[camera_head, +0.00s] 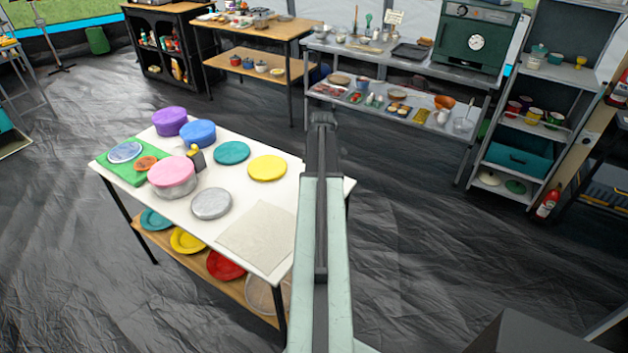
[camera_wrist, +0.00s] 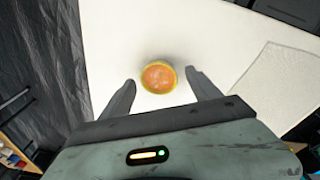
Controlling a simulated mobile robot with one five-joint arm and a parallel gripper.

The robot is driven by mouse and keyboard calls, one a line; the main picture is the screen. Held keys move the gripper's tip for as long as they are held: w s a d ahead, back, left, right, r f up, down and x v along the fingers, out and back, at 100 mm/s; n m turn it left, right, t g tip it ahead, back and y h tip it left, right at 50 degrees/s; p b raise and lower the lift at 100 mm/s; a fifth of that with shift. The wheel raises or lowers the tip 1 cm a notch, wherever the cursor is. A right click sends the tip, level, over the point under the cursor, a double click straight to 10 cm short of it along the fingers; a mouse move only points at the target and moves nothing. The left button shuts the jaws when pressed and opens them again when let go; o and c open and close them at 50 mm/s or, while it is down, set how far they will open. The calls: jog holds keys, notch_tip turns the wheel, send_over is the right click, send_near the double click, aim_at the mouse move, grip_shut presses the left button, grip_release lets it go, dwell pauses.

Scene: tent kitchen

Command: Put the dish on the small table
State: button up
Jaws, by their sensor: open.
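In the wrist view a small round dish (camera_wrist: 158,77) with a yellow rim and orange inside rests on a white surface. My gripper (camera_wrist: 160,80) is open, with one finger on each side of the dish and visible gaps between. The white-topped small table (camera_head: 235,213) stands left of centre in the head view, and its white top (camera_wrist: 110,30) appears to be the surface in the wrist view. The dish does not show in the head view, where my arm covers part of the table's right end. My gripper's fingers are not visible there either.
The tabletop holds a beige mat (camera_head: 258,236), a grey round lid (camera_head: 211,203), a yellow disc (camera_head: 267,168), a teal disc (camera_head: 231,152) and a pink container (camera_head: 172,177). Plates lie on its lower shelf. A metal shelving unit (camera_head: 545,110) stands right.

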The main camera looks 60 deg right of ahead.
jog(key=shift+r, duration=0.1)
notch_tip(320, 180, up, 12)
jog(key=s+p, duration=0.1)
jog(key=p, duration=1.1)
jog(key=shift+s, duration=0.2)
jog(key=w+a+m, duration=0.1)
jog(key=w+a, duration=0.5)
jog(key=a, duration=0.4)
jog(key=w+a+g, duration=0.1)
jog(key=w+a, duration=0.4)
jog(key=a, duration=0.5)
jog(key=w+a+m, duration=0.1)
jog(key=w+a, duration=0.5)
jog(key=a, duration=0.4)
jog(key=a+m, duration=0.3)
jog(key=a, duration=2.5)
jog(key=shift+a, duration=0.25)
